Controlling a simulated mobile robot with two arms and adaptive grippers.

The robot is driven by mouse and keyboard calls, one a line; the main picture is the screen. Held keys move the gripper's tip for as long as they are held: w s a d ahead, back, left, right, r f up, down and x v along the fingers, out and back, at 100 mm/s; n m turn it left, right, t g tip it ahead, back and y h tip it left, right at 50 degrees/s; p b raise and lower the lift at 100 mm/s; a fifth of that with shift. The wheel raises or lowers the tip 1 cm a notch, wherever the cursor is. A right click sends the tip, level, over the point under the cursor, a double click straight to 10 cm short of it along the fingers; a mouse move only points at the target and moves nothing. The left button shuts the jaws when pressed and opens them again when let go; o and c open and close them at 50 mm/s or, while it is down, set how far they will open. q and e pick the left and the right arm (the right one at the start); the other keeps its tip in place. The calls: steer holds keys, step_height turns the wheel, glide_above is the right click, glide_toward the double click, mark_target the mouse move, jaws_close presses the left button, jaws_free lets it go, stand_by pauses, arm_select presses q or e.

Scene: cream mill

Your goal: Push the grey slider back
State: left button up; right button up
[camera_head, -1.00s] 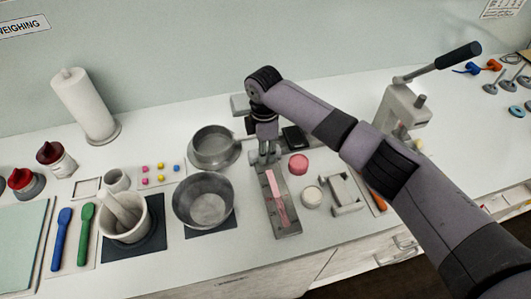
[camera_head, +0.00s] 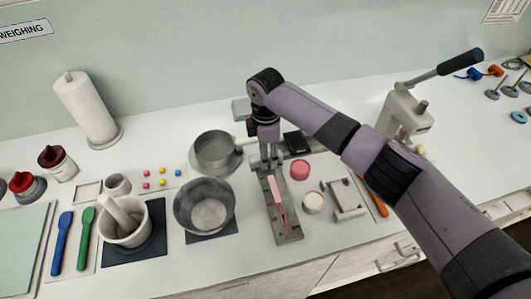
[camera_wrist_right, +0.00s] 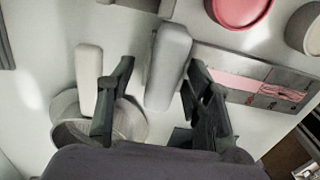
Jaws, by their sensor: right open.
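A grey metal rail board (camera_head: 291,236) with a pink strip (camera_head: 273,189) on it lies on the bench in the head view. My right gripper (camera_head: 267,163) points down over the far end of this board. In the right wrist view the gripper (camera_wrist_right: 158,105) is open, with its dark fingers spread. A grey rounded block (camera_wrist_right: 167,68), which looks like the slider, shows between the fingers. I cannot tell whether either finger touches it. The pink-striped board (camera_wrist_right: 240,83) extends to the right of it. In the head view the gripper hides the slider. My left gripper is not in view.
Two grey metal pans (camera_head: 205,207) (camera_head: 216,151) stand left of the board. A pink round puck (camera_head: 299,170), a white round pot (camera_head: 313,201) and a grey bracket (camera_head: 347,199) stand close on its right. A lever press (camera_head: 405,112) stands farther right.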

step_height(320, 180, up, 11)
steer(key=shift+r, duration=0.2)
steer(key=shift+f, duration=0.1)
stand_by(0.5)
